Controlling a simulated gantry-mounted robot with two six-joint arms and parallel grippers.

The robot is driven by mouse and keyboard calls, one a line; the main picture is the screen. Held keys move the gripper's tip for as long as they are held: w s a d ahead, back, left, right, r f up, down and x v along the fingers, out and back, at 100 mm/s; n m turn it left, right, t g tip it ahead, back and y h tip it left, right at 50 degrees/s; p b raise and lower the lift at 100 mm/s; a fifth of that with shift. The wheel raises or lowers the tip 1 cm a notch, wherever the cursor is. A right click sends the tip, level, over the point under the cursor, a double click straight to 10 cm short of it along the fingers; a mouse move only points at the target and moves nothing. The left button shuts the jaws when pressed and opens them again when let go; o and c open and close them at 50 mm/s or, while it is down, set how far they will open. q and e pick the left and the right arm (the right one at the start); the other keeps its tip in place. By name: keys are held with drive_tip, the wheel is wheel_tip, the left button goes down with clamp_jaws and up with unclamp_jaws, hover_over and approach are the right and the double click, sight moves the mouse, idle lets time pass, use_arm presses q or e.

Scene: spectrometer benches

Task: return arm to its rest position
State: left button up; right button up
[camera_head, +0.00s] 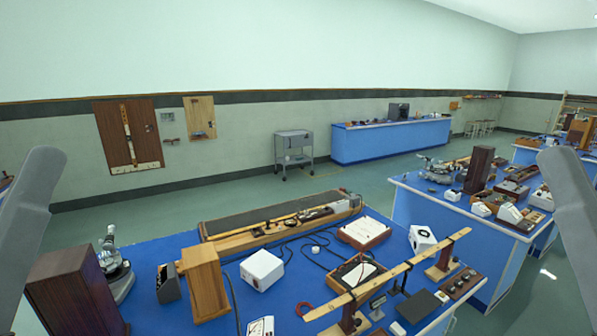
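A grey link of my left arm (30,210) stands at the left edge, its rounded end upward. A grey link of my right arm (572,215) stands at the right edge, also rounded at the top. Both run out of the picture at the bottom. Neither gripper shows, so their fingers and anything they hold cannot be seen.
A blue bench (142,248) close in front bears a dark wooden box (75,292), a microscope (113,262), a white box (262,270) and a long wooden rail (395,272). Another crowded blue bench (440,215) stands right. Green floor lies behind.

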use_arm(q)
wheel_tip(320, 180, up, 19)
drive_tip(key=p, duration=1.5)
use_arm(e)
wheel_tip(320, 180, up, 19)
